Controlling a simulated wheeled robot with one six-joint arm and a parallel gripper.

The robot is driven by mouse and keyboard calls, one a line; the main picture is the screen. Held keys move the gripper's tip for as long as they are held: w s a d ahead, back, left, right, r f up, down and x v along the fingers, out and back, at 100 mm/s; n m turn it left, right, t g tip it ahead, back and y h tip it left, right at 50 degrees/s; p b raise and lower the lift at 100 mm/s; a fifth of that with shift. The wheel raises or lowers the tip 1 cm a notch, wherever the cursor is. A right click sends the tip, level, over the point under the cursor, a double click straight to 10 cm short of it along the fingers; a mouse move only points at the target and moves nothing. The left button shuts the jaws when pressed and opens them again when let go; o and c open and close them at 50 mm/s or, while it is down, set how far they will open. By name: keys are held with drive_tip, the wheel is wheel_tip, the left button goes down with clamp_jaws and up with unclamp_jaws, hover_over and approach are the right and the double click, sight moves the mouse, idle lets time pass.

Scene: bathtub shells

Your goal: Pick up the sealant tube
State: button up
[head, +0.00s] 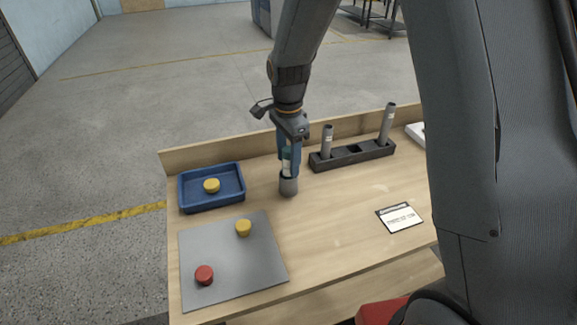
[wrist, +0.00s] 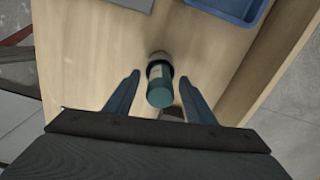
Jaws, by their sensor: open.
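A tube with a teal end and a pale label (head: 287,165), which I take to be the sealant tube, stands upright in a small grey cup (head: 288,187) on the wooden table. In the wrist view the tube (wrist: 160,88) shows end-on between my fingers, with the grey cup (wrist: 158,57) beyond it. My gripper (head: 290,156) is above the cup, pointing down. In the wrist view my gripper (wrist: 159,92) is open, one finger on each side of the tube, with gaps visible. The fingers partly hide the tube in the head view.
A black rack (head: 352,155) with two grey tubes stands right of the cup. A blue tray (head: 190,204) holding a yellow puck is at left. A grey mat (head: 225,265) bears a yellow puck (head: 243,228) and a red puck (head: 204,275). A label card (head: 399,217) lies at right.

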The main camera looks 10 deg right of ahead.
drive_tip(key=c, duration=1.2)
drive_tip(key=shift+o, duration=0.2)
